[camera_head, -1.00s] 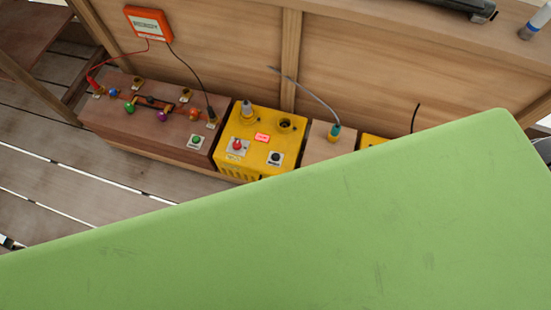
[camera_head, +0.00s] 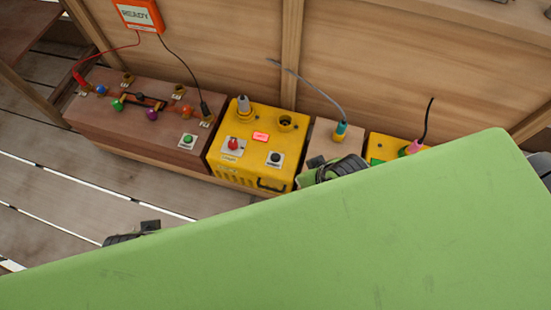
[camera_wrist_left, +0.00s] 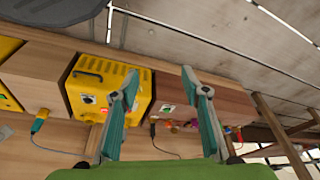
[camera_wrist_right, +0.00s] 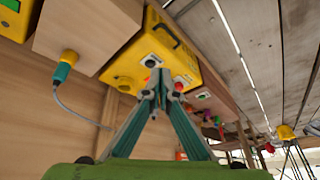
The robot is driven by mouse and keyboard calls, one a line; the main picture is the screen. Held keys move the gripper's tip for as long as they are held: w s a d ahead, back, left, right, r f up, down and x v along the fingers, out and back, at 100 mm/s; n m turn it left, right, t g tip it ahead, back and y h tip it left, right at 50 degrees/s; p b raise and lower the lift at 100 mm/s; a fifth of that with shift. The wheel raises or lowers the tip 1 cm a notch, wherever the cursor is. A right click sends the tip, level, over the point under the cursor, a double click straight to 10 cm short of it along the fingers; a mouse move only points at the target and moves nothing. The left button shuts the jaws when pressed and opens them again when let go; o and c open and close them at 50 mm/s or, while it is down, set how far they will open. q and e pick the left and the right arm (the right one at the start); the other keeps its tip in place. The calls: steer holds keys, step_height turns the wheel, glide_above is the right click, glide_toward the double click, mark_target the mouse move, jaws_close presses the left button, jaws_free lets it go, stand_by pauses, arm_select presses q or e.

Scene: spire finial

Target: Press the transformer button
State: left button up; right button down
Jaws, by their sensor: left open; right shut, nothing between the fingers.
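A yellow box (camera_head: 225,165), which looks like the transformer, stands against the wooden wall. Its top has a red button (camera_head: 233,144), a black button (camera_head: 275,158) and a lit red label (camera_head: 260,137). My right gripper (camera_head: 340,168) shows partly over the green panel's edge, right of the box. In the right wrist view its shut, empty fingertips (camera_wrist_right: 158,76) appear in front of the yellow box, between black button (camera_wrist_right: 152,62) and red button (camera_wrist_right: 179,87). My left gripper (camera_head: 132,233) is mostly hidden at lower left; in its wrist view the fingers (camera_wrist_left: 163,88) are open and empty.
A brown box (camera_head: 135,130) with coloured knobs and a green button (camera_head: 188,139) stands left. A pale wooden block (camera_head: 320,135) with a teal plug and another yellow box (camera_head: 383,146) stand right. A READY sign (camera_head: 137,14) hangs above. A green panel (camera_head: 300,250) blocks the foreground.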

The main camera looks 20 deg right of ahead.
arm_select(q)
step_height(320, 180, down, 18)
steer(key=s, duration=0.1)
steer(key=shift+s+r+g, duration=0.25)
steer(key=shift+s+g, duration=0.1)
steer(key=shift+g, duration=0.05)
arm_select(e)
steer(key=w+f+m+t+y, duration=0.1)
steer(key=w+f, duration=0.3)
steer(key=w, duration=0.5)
steer(key=w+a+f+m+t+y, duration=0.1)
steer(key=w+f+m+t+y, duration=0.1)
steer(key=w, duration=0.7)
steer(key=shift+a+f+m, duration=0.15)
steer(key=shift+f+m, duration=0.65)
steer(key=shift+f, duration=0.15)
